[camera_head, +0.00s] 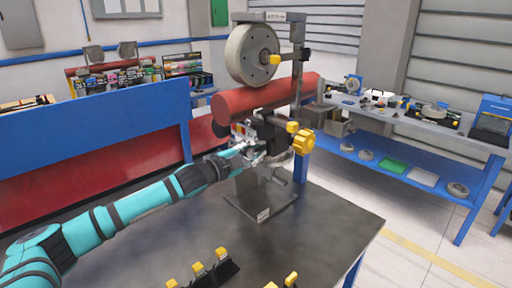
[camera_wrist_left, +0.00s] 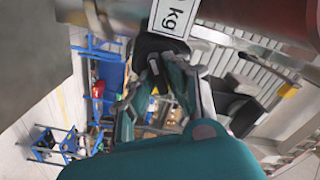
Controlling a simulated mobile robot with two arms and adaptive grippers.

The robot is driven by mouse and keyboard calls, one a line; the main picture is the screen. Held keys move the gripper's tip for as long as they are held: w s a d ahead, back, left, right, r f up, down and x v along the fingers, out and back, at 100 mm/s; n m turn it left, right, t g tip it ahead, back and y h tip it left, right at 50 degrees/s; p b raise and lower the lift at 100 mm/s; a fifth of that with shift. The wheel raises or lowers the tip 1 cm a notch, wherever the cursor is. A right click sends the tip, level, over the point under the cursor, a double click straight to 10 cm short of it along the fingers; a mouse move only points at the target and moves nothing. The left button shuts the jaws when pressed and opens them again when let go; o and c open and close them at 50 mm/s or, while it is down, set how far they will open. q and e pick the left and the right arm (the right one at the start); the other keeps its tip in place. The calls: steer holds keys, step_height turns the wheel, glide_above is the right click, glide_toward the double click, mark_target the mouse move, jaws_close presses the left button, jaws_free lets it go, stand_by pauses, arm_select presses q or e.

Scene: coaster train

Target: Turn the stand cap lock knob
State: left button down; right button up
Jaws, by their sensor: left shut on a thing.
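A test stand with a wheel (camera_head: 252,55) and a red roller (camera_head: 265,95) stands on the dark table. A large yellow lobed knob (camera_head: 304,141) and a smaller yellow knob (camera_head: 292,127) are on its right side, and another yellow knob (camera_head: 275,60) is at the wheel. My left gripper (camera_head: 250,152) is at the stand's left side, below the roller, apart from these yellow knobs. In the left wrist view, its fingers (camera_wrist_left: 155,98) are shut on a black part (camera_wrist_left: 158,46) under a "kg" label (camera_wrist_left: 174,17). Fingers hide its shape. My right gripper is not in view.
Several black holders with yellow tops (camera_head: 210,268) stand at the table's front edge. The table (camera_head: 325,228) is bare to the right of the stand base. A blue panel (camera_head: 95,125) stands behind my left arm. A blue workbench (camera_head: 385,110) with tools is at right.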

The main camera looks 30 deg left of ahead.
arm_select(q)
steer(key=m+p, duration=0.1)
steer(key=m, duration=0.5)
steer(key=shift+f, duration=0.1)
stand_by(0.5)
steer(key=c, duration=1.4)
jaws_free()
steer(key=shift+d, duration=0.1)
steer(key=shift+o, duration=0.2)
steer(key=v, duration=1.2)
